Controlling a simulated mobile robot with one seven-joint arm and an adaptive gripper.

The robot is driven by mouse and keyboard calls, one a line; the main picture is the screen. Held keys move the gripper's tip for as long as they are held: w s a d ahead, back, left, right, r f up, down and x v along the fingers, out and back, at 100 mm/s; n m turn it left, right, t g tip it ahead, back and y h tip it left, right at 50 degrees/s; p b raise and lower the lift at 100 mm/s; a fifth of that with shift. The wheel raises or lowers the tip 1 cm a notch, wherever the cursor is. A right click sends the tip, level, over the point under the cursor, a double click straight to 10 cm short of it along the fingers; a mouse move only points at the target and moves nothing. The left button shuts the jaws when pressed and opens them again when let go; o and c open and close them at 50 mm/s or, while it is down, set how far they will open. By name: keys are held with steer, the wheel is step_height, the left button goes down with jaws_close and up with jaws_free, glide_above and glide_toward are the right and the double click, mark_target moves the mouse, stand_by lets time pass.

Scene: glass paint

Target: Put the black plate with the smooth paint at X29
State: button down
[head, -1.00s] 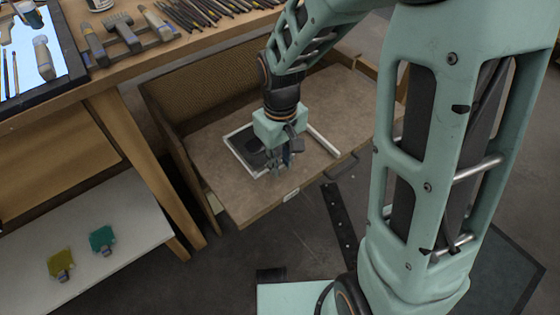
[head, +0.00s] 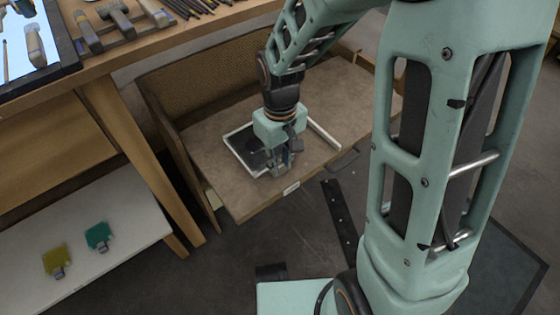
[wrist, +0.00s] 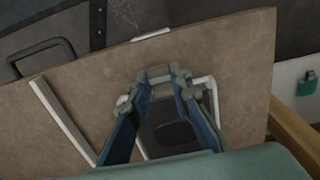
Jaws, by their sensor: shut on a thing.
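My gripper (head: 283,168) is low over the open drawer, near its front edge, with fingers pointing down. Its blue fingers also show in the wrist view (wrist: 167,80). They are closed in on the near edge of a dark plate (head: 252,154) with a blackish paint patch, which shows between the fingers in the wrist view (wrist: 175,134). The plate lies in or just above a white corner frame (head: 232,142) on the drawer floor. The fingers hide the gripped edge. I cannot tell whether the plate touches the floor. No X29 marking is readable.
The open drawer (head: 205,130) has a white strip (head: 323,134) at right and a small white label (head: 291,187) on its front. Brushes and tools lie on the bench above.

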steer(key=shift+f+b, duration=0.3)
steer(key=shift+f, duration=0.15)
stand_by(0.3)
steer(key=shift+r, duration=0.1)
stand_by(0.5)
steer(key=c, duration=1.7)
jaws_free()
steer(key=shift+o, duration=0.5)
steer(key=o, duration=0.6)
steer(key=shift+c, duration=0.2)
steer(key=shift+r+p, duration=0.15)
steer(key=shift+p, duration=0.15)
